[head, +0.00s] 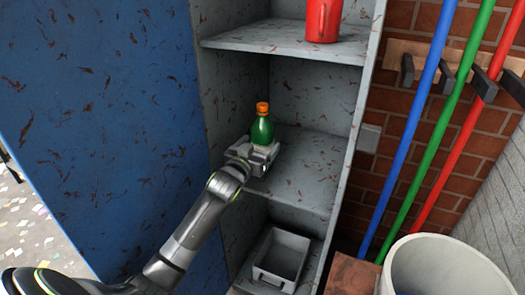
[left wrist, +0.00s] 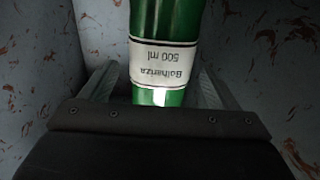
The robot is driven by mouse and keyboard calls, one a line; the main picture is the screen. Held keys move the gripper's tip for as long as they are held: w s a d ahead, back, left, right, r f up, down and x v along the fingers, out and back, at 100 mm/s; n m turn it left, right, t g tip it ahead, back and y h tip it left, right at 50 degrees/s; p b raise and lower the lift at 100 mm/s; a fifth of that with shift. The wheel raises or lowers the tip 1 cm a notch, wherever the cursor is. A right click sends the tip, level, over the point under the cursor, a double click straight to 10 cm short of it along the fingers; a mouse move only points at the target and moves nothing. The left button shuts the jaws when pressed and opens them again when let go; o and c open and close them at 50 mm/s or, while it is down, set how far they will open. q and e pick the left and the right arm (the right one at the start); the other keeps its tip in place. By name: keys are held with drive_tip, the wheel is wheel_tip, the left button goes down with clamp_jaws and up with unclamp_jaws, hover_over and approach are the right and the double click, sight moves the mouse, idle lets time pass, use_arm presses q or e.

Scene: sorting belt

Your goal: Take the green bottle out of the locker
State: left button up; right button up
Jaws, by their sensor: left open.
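The green bottle (head: 262,128) with an orange cap stands upright on the middle shelf of the grey locker (head: 225,85). The blue locker door (head: 100,120) is swung open to the left. My left gripper (head: 258,156) reaches into the locker at the bottle's lower part, which it hides in the head view. In the left wrist view the bottle (left wrist: 165,25), with its white label, stands between the two open fingers (left wrist: 158,90). A small gap shows beside it on each side. My right gripper is not in view.
A red mug (head: 322,20) stands on the upper shelf. A grey bin (head: 280,262) sits in the bottom compartment. Blue, green and red poles (head: 440,120) lean on a brick wall at the right, above a pale round bucket (head: 445,268).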

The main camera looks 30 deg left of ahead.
use_arm(q)
drive_tip(key=shift+w, duration=1.45)
drive_tip(key=c, duration=1.1)
drive_tip(key=shift+r, duration=0.1)
drive_tip(key=shift+c, duration=0.6)
drive_tip(key=shift+r, duration=0.15)
